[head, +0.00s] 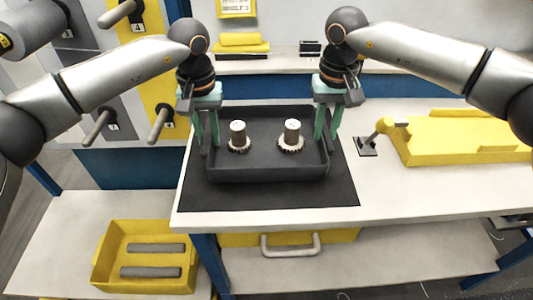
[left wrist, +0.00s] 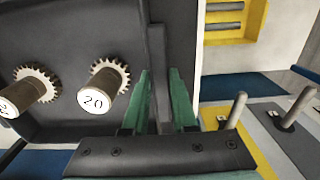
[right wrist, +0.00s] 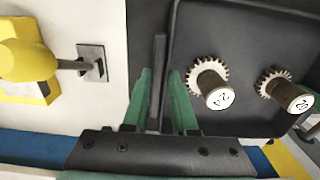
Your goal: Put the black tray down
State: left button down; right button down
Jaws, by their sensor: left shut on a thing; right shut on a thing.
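My right gripper (head: 326,122) is shut on the tray's right wall, also seen between the fingers in the right wrist view (right wrist: 160,100).
A yellow fixture (head: 455,140) and a small lever on a dark plate (head: 366,146) stand to the right on the table. A yellow bin (head: 145,258) with two dark bars is lower left. Grey pegs (head: 98,127) stick out at the left. The table's front strip is clear.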

pick_arm(q)
jog(key=shift+f, duration=0.35)
pick_arm(e)
jog(key=shift+f, duration=0.35)
pick_arm(q)
jog(key=c, duration=1.2)
grip_release()
jog(key=shift+f+b, duration=0.15)
jog(key=shift+b, duration=0.2)
pick_arm(e)
jog(key=c, duration=1.2)
grip_release()
jog(key=shift+f, duration=0.15)
pick_arm(q)
jog(key=shift+o, duration=1)
pick_arm(e)
jog(key=shift+o, duration=1)
pick_arm(q)
jog(key=o, duration=0.3)
pick_arm(e)
jog(key=o, duration=0.3)
